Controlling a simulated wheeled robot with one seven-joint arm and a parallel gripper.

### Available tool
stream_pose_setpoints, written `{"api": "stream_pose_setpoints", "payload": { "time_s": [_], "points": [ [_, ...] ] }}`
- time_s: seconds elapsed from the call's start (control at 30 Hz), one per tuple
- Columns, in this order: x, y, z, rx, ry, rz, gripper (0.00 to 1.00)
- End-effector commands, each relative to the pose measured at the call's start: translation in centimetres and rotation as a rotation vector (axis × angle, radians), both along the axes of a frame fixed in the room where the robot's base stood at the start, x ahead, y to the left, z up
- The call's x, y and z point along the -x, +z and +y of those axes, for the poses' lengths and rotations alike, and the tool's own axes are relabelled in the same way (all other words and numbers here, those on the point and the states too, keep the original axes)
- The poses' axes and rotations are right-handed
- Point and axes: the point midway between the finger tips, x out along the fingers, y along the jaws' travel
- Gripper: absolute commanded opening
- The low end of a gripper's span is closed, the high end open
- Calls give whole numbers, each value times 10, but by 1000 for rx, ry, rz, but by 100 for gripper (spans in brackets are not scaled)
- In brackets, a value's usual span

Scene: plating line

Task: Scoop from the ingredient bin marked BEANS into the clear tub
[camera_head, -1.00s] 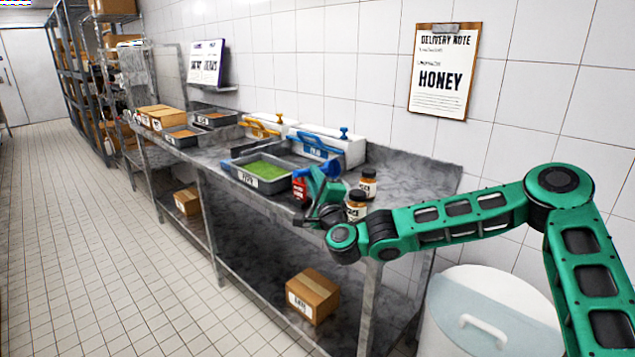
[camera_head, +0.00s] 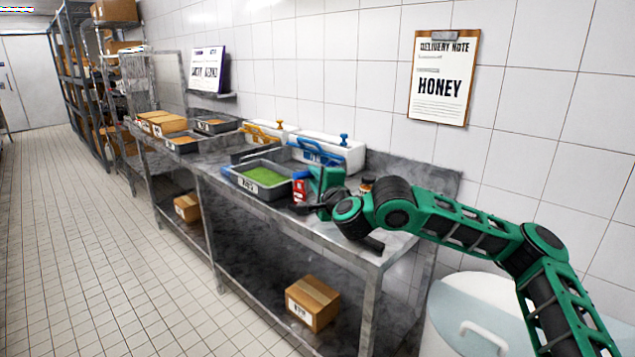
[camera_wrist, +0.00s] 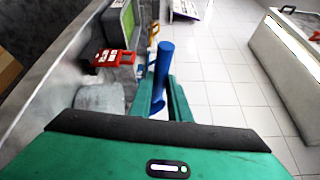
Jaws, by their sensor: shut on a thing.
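My gripper (camera_head: 328,186) is shut on the blue scoop (camera_head: 301,174), above the right part of the steel counter. The scoop's blue handle (camera_wrist: 163,75) stands up between the fingers in the wrist view; its bowl is not clear. A grey bin of green food (camera_head: 262,175) sits on the counter to the left of my gripper. Its label (camera_head: 248,185) is too small to read surely. Two grey bins with orange-brown contents (camera_head: 182,137) (camera_head: 215,122) stand farther back. I cannot tell which bin is marked BEANS. I cannot make out the clear tub surely.
A red container (camera_head: 299,188) stands close to my gripper; it also shows in the wrist view (camera_wrist: 113,57). A jar (camera_head: 366,184) is partly hidden behind my arm. White boxes with blue (camera_head: 345,153) and yellow (camera_head: 277,129) tools line the wall. Floor is clear at left.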

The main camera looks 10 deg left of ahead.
Motion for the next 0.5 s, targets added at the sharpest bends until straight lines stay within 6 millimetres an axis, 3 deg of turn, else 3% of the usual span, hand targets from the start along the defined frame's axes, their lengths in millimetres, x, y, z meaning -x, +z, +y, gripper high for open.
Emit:
{"api": "stream_pose_setpoints", "payload": {
  "time_s": [0.5],
  "points": [
    [-4, 16, 1, 228, 31, 143, 0]
  ]
}}
